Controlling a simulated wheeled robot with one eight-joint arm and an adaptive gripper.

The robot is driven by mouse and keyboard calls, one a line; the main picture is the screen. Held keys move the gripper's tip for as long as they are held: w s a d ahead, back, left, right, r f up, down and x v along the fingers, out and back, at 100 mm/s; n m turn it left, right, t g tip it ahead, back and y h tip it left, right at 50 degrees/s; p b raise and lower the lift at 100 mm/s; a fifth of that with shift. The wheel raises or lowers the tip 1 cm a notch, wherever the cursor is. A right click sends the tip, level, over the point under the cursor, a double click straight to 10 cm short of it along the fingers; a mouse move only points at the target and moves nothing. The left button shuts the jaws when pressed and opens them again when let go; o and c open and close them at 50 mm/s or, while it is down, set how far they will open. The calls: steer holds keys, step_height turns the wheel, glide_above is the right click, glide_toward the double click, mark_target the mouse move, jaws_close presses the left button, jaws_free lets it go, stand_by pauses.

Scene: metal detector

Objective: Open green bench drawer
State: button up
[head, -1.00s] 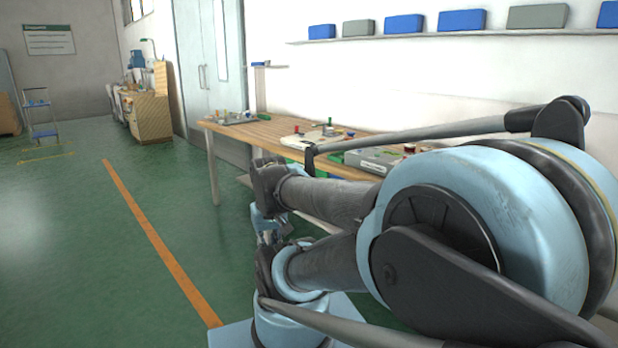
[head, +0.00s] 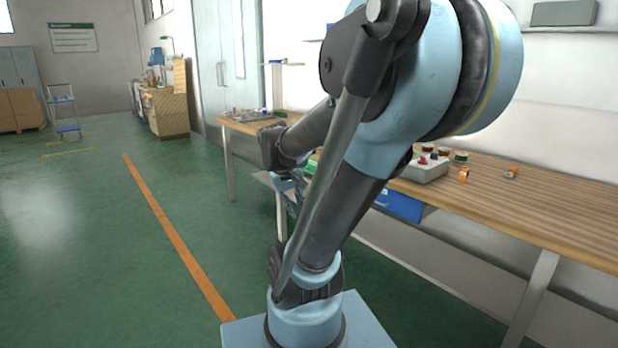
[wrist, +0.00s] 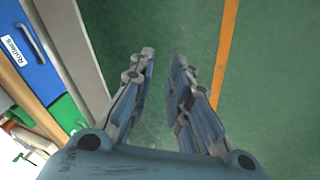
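The green bench drawer (wrist: 66,114) shows only in part at the lower left of the wrist view, beside the blue drawer. In the head view a small strip of the green drawer (head: 311,168) shows beside my arm, which hides the rest. My gripper (wrist: 164,58) points down over the green floor, to the right of the drawers in the wrist view. Its two fingers are apart with nothing between them. It is not touching the drawer. In the head view my gripper (head: 293,200) hangs in front of the bench, partly hidden by my arm.
A blue drawer (wrist: 37,68) with a handle and a white label sits under the wooden bench (head: 500,200). A grey control box (head: 428,170) and small parts stand on top. Bench legs (head: 530,300) stand at the front. The floor to the left, with an orange line (head: 165,225), is clear.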

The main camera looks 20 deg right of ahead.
steer(key=w+d+r+h, duration=0.1)
steer(key=w+d+h, duration=0.25)
steer(key=w, duration=0.75)
steer(key=w+d+n+t+h, duration=0.15)
steer(key=w+d, duration=0.25)
steer(key=w, duration=0.7)
steer(key=w+d+r+h, duration=0.1)
steer(key=w+d+h, duration=0.2)
steer(key=w, duration=0.9)
steer(key=w+d+f+h, duration=0.1)
steer(key=w+f+h, duration=0.15)
steer(key=w, duration=0.45)
steer(key=n+t+h, duration=0.2)
steer(key=t+h, duration=0.1)
steer(key=h, duration=0.2)
glide_toward(311, 173)
steer(key=x, duration=0.7)
steer(key=w+x, duration=0.1)
steer(key=x, duration=0.2)
steer(key=shift+d+f, duration=0.1)
steer(key=shift+f, duration=0.15)
jaws_close()
